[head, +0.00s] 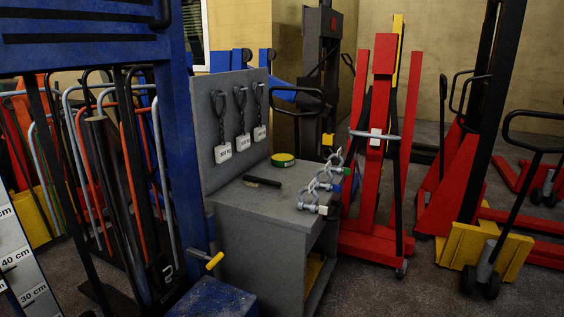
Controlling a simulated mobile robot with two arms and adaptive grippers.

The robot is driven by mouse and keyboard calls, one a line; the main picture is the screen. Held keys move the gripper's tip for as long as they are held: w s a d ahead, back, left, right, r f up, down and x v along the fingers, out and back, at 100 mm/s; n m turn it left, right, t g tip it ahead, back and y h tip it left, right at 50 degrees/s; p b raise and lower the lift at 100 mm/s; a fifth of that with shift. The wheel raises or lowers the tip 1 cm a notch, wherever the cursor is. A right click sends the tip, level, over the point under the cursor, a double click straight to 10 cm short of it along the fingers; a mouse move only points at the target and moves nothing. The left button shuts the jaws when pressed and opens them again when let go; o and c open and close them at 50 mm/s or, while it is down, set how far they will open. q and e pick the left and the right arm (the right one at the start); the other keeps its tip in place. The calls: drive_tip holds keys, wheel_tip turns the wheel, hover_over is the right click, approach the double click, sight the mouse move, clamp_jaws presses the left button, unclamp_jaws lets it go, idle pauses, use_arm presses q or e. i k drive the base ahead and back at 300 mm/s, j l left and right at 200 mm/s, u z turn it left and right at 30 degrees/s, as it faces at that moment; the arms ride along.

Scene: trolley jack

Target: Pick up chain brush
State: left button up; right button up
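A dark brush with a long, narrow shape (262,181), which looks like the chain brush, lies flat on top of the grey workbench (228,199), left of its middle. Nothing covers it, but its bristles are too small to make out. Neither of my grippers shows in the head view.
A green and yellow tape roll (283,160) and several metal shackles (318,187) share the bench top. Weights on hooks (242,140) hang on its back panel. A blue lift frame (172,140) stands at the left, a red stand (376,200) at the right.

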sight(253, 182)
drive_tip(key=i+l+u, duration=0.1)
drive_tip(key=l, duration=0.25)
drive_tip(key=i+l, duration=0.25)
drive_tip(key=l, duration=0.15)
drive_tip(key=i+l+u, duration=0.15)
drive_tip(key=l, duration=0.2)
drive_tip(key=i+l+u, duration=0.1)
drive_tip(key=l, duration=0.3)
drive_tip(key=i+j, duration=0.05)
drive_tip(key=i, duration=0.05)
